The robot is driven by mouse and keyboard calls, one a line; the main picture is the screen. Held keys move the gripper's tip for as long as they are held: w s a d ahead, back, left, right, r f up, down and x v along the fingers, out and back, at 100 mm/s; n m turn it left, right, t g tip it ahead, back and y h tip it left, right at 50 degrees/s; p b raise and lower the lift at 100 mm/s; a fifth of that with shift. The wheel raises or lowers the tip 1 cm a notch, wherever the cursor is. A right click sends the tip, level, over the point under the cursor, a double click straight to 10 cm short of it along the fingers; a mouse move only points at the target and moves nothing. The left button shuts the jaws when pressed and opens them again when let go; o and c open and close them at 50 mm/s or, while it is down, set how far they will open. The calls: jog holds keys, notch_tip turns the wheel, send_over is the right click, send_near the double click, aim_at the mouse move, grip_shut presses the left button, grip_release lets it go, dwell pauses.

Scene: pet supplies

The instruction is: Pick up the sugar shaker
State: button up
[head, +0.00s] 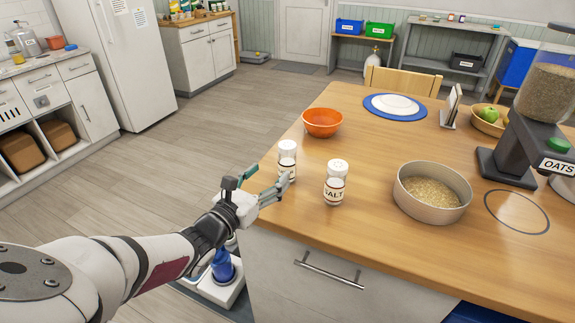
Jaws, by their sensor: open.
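Two small white-capped shakers stand upright near the left front corner of the wooden table (385,240). The left shaker (288,150) has its lower part partly hidden by a finger of my gripper, and I cannot read its label. The right shaker (335,184) reads "SALT", so it is not the sugar shaker. My gripper (271,178) is open at the table's left edge, just left of the left shaker. One finger reaches in front of that shaker. I cannot tell whether they touch.
An orange bowl (322,123) stands behind the shakers. A round pan of oats (431,191) stands to the right, with an oats dispenser (530,130) beyond. A blue-rimmed plate (395,106) lies at the back.

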aim_at(282, 161)
jog(key=shift+b+x, duration=2.9)
jog(key=shift+x, duration=1.8)
jog(key=shift+r, duration=0.15)
jog(key=shift+c, duration=0.3)
jog(key=c, duration=1.3)
